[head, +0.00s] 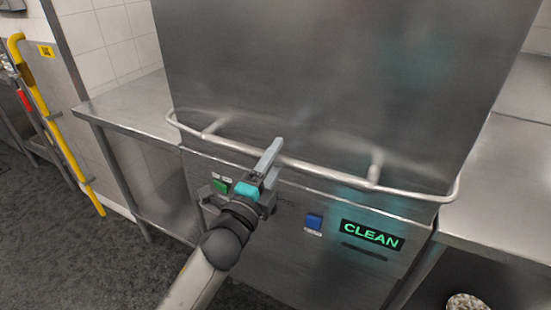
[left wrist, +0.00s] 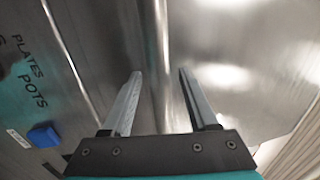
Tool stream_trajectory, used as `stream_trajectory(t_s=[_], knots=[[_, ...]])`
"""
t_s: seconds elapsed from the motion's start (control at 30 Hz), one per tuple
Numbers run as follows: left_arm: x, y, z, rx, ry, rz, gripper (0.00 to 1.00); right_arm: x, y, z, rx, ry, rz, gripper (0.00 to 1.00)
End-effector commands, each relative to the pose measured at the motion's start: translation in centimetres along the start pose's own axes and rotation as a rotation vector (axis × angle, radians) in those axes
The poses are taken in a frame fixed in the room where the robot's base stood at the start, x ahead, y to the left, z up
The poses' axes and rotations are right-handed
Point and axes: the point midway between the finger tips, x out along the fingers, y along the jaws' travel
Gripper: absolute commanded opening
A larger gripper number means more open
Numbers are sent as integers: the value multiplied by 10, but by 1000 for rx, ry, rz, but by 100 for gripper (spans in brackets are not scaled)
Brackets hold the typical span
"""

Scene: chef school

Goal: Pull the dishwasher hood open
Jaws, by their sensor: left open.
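The dishwasher hood (head: 330,70) is a large steel box, down over the machine's front panel (head: 290,212). A curved tubular handle (head: 415,190) runs around its lower edge on short struts. My left gripper (head: 272,152) is at the handle's front bar, left of its middle, with its fingers reaching to the bar. In the left wrist view the fingers of the left gripper (left wrist: 160,78) are open and apart. A shiny bar-like strip, apparently the handle (left wrist: 159,60), runs between them; contact cannot be told. My right gripper is not in view.
The panel has a green button (head: 221,186), a blue button (head: 314,221) and a lit CLEAN display (head: 372,235). Steel counters stand at the left (head: 130,107) and right (head: 505,205). A yellow pipe (head: 55,130) stands at far left. Dark floor is free at lower left.

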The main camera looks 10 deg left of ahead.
Motion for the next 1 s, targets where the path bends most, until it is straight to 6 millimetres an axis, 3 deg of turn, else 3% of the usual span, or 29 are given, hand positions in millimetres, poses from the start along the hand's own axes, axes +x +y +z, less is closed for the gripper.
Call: stream_trajectory(t_s=[0.1,0.63,1.0], knots=[[0,0,0,0,0,0,60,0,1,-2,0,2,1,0],[0,0,0,0,0,0,0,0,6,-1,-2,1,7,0],[0,0,0,0,0,0,0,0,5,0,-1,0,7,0]])
